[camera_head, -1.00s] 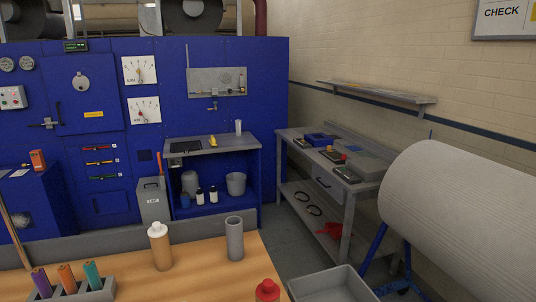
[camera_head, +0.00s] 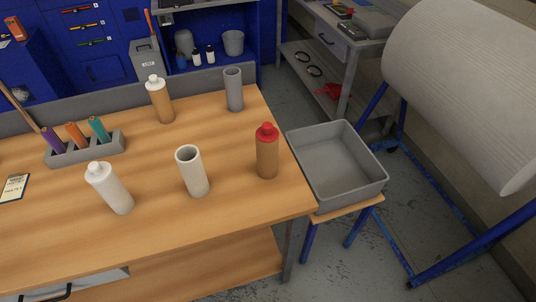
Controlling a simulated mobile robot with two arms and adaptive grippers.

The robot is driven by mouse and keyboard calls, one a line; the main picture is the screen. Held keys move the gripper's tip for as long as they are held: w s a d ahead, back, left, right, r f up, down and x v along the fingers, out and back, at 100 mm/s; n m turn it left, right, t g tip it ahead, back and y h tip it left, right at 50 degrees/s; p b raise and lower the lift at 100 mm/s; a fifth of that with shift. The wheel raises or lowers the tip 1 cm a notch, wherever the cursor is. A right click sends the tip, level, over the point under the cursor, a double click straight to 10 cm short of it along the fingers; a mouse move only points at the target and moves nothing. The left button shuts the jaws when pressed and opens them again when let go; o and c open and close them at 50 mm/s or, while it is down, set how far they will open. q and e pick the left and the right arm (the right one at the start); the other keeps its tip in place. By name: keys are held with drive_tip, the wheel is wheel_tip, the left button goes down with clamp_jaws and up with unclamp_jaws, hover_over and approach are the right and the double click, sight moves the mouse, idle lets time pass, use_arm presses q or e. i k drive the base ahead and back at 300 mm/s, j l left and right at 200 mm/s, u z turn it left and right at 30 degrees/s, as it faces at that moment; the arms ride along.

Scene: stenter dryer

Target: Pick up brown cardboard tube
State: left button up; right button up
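No plain open brown tube shows on the wooden table (camera_head: 225,215). Two brown cylinders stand upright on it: one with a white cap (camera_head: 161,105) near the back, and one with a red cap (camera_head: 267,158) near the right edge. I cannot tell whether either is cardboard. An open off-white tube (camera_head: 193,178) stands near the middle, and an open grey tube (camera_head: 234,95) stands at the back right corner. A white capped bottle (camera_head: 113,192) stands at the front left. Neither of my grippers is in view.
A grey rack (camera_head: 86,150) holds purple, orange and teal cones at the table's left. An empty grey bin (camera_head: 350,190) stands on a small stand right of the table. A large white fabric roll (camera_head: 460,80) on a blue frame is at the right. The table's front is clear.

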sight(267, 153)
drive_tip(key=l, duration=0.75)
drive_tip(key=k+l+u, duration=0.15)
drive_tip(key=l, duration=0.55)
drive_tip(key=i, duration=0.05)
